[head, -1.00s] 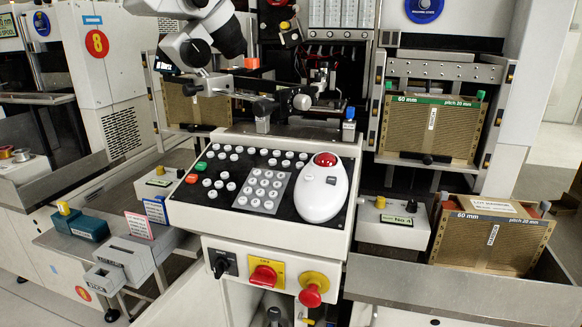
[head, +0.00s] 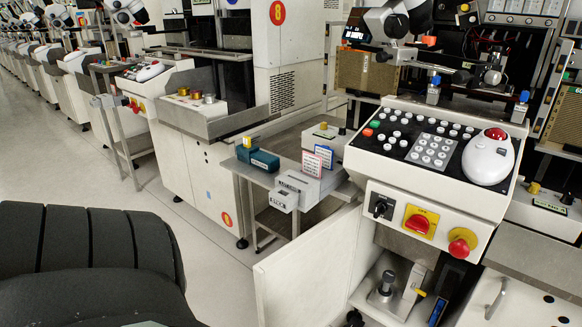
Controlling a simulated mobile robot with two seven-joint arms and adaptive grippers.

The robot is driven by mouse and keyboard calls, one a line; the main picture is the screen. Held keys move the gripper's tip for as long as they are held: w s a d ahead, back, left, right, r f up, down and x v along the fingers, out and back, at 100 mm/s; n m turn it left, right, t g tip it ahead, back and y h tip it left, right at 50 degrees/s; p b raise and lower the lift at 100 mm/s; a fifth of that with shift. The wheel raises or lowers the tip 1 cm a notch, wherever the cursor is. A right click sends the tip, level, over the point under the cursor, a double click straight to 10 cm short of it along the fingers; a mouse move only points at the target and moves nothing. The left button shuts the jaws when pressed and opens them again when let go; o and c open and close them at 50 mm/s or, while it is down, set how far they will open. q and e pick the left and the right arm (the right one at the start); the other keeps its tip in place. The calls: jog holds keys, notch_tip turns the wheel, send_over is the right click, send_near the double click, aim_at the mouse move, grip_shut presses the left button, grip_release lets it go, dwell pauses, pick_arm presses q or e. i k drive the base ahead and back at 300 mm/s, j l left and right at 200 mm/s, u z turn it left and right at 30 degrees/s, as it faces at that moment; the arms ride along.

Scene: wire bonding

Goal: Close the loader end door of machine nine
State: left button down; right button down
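The nearest machine stands at the right, with its white console (head: 450,165) of buttons, a red-topped white mouse and red knobs. Its own number does not show. Below the console, a white door panel (head: 310,270) stands swung out to the left, and its lower part runs out of the frame. Behind it the cabinet (head: 385,265) is open, with metal parts inside. Another white panel (head: 515,300) with a bar handle is at the lower right, partly cut off. Neither of my grippers is in view.
A machine (head: 290,60) with a red 8 disc stands to the left. A side table (head: 265,180) with small boxes juts out between the two machines. A dark ribbed shape (head: 90,250) fills the lower left; I cannot tell what it is. Open floor (head: 110,180) runs left.

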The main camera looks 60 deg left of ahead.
aim_at(304, 283)
jog(key=k+j+z, duration=0.2)
jog(key=k+j, duration=0.55)
jog(key=j, duration=0.35)
jog(key=k+j+z, duration=0.1)
jog(key=j, duration=0.3)
jog(key=k+j, duration=0.1)
jog(key=j, duration=0.25)
jog(key=i+j+z, duration=0.1)
jog(key=j, duration=0.5)
jog(key=j+z, duration=0.1)
jog(key=j, duration=0.45)
jog(key=i, duration=0.05)
